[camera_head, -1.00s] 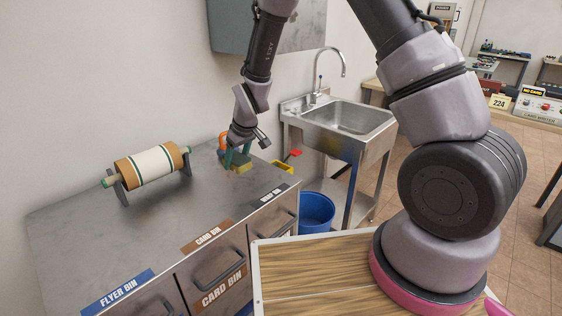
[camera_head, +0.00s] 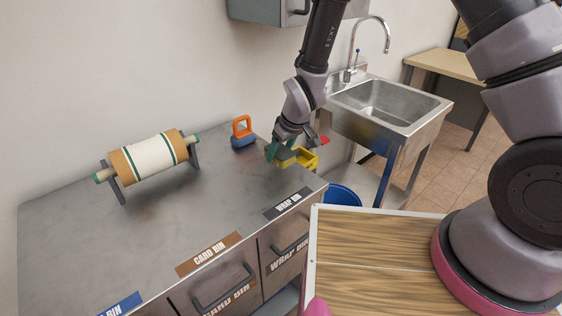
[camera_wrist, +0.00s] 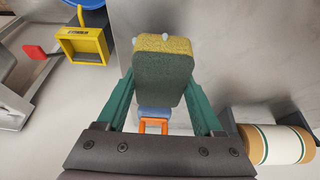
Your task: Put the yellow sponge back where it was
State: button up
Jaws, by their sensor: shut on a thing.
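My gripper (camera_head: 279,151) is shut on the sponge (camera_wrist: 163,70), near the right end of the metal counter (camera_head: 215,205). In the wrist view the sponge has a dark green face and a yellow edge, and sits between my green fingers (camera_wrist: 160,103). In the head view it is partly hidden by the fingers. A yellow open holder (camera_head: 306,157) is just beyond the sponge at the counter's right edge. The holder also shows in the wrist view (camera_wrist: 82,45), apart from the sponge, and looks empty there.
A blue block with an orange handle (camera_head: 243,133) stands on the counter near the wall. A paper roll on a stand (camera_head: 152,160) is to the left. A steel sink (camera_head: 390,105) and a blue bucket (camera_head: 343,196) are on the right. The counter's middle is clear.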

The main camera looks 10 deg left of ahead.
jog(key=shift+f, duration=1.9)
jog(key=shift+f, duration=0.1)
jog(key=o, duration=1.2)
jog(key=shift+s, duration=0.1)
